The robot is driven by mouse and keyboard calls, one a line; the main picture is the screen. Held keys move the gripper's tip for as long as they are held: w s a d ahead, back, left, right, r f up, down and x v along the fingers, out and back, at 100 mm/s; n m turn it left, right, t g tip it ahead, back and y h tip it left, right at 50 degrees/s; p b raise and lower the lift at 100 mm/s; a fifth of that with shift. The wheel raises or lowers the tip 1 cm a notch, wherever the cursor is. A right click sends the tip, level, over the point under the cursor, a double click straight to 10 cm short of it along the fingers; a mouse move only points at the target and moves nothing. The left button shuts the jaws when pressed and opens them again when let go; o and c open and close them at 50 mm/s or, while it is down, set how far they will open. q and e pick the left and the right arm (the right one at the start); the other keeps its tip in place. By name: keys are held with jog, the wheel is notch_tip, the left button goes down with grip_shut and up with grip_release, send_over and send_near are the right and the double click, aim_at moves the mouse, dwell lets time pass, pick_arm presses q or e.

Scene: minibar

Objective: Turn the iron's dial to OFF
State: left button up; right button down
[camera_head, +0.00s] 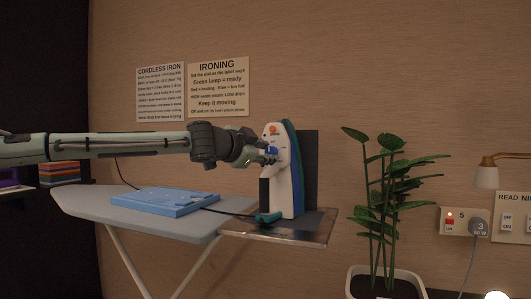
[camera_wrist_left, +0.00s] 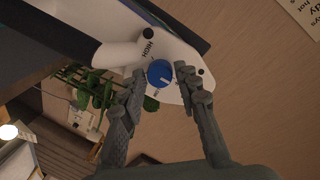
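The white iron (camera_head: 296,185), with a green and blue back edge, stands upright on a metal stand plate (camera_head: 322,224) against a dark panel. Its blue dial (camera_head: 271,149) faces my left gripper (camera_head: 267,156). In the left wrist view the dial (camera_wrist_left: 160,73) shows a light pointer mark and sits between the two fingertips of my left gripper (camera_wrist_left: 161,76). The fingers are apart, with small gaps seeming to show beside the dial; I cannot tell if they touch it. "HIGH" is readable by the dial; another label is partly hidden. My right gripper is out of view.
An ironing board (camera_head: 90,204) with a folded blue cloth (camera_head: 165,200) lies below my left arm. A potted plant (camera_head: 383,190) stands right of the iron. A wall socket (camera_head: 465,222) and a lamp (camera_head: 486,177) are at far right. Two signs (camera_head: 218,86) hang behind.

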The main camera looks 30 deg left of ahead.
pick_arm(q)
jog(key=shift+o, duration=1.1)
jog(key=shift+s, duration=0.1)
jog(key=s+r, duration=0.1)
jog(key=s, duration=1)
jog(key=shift+s+d+r, duration=0.35)
jog(key=shift+d, duration=0.1)
